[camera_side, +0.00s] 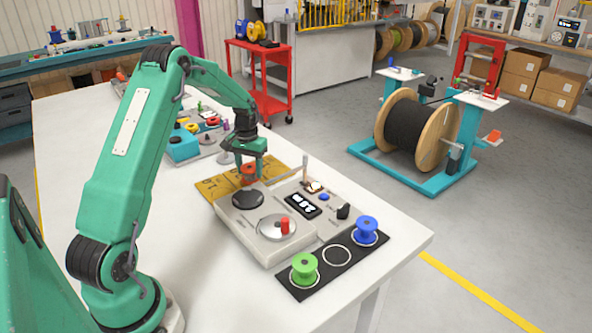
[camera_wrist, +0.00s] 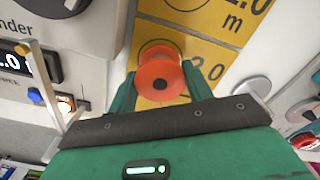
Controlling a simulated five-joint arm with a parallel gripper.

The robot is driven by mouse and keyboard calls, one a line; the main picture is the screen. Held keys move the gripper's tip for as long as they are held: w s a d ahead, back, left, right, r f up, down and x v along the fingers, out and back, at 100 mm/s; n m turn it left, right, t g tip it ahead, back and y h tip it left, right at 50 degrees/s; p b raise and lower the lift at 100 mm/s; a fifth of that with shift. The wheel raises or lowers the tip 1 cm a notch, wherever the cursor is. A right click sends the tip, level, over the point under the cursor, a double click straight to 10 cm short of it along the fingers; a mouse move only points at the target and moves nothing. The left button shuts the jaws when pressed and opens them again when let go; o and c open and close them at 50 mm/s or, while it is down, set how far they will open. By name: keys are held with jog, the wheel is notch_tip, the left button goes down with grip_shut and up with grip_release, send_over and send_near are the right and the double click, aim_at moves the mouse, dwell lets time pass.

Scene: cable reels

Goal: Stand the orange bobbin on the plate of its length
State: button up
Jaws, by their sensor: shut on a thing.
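The orange bobbin (camera_side: 249,174) is upright between the fingers of my gripper (camera_side: 250,167). It also shows in the wrist view (camera_wrist: 160,82), with a finger on either side. My gripper is shut on it. The bobbin is over the yellow plates (camera_side: 211,190); I cannot tell whether it touches them. In the wrist view, one yellow plate (camera_wrist: 205,28) has a ring and a figure ending in ".0 m". A nearer plate (camera_wrist: 213,68) lies partly under the bobbin, and its figure is partly hidden.
A grey machine (camera_side: 255,233) with a dial, red knob and display stands beside the plates. A black strip (camera_side: 320,270) holds a green bobbin (camera_side: 304,269) and a blue bobbin (camera_side: 367,231), with an empty ring between them.

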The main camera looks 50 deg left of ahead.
jog(key=shift+f, duration=0.25)
jog(key=shift+f, duration=0.15)
jog(key=o, duration=1)
jog(key=shift+o, duration=0.2)
jog(key=shift+r, duration=4.1)
